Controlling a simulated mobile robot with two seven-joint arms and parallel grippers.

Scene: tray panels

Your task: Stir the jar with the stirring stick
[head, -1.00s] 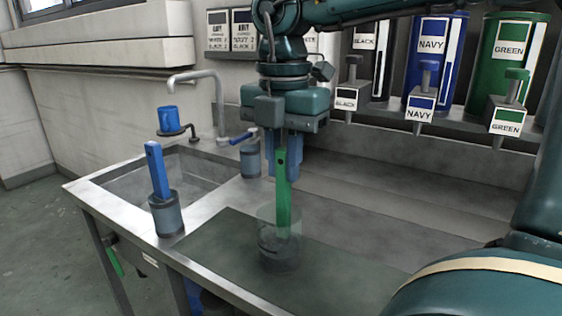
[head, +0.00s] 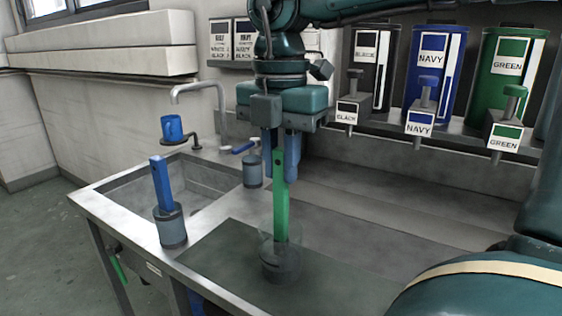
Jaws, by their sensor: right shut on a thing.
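The clear glass jar (head: 281,269) stands upright on the dark mat (head: 215,262) on the counter, with dark contents at its bottom. The green stirring stick (head: 281,200) is near upright, its lower end inside the jar. Whether the tip touches the bottom is hard to tell. My right gripper (head: 280,168) is above the jar, pointing down, its blue fingers shut on the stick's upper part. My left gripper is not in view.
A blue stick (head: 161,182) stands in a grey holder (head: 172,228) left of the jar. The sink (head: 135,198) and a blue cup (head: 172,128) are behind. Black, navy (head: 436,62) and green (head: 508,75) dispensers line the back right. The counter right of the jar is clear.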

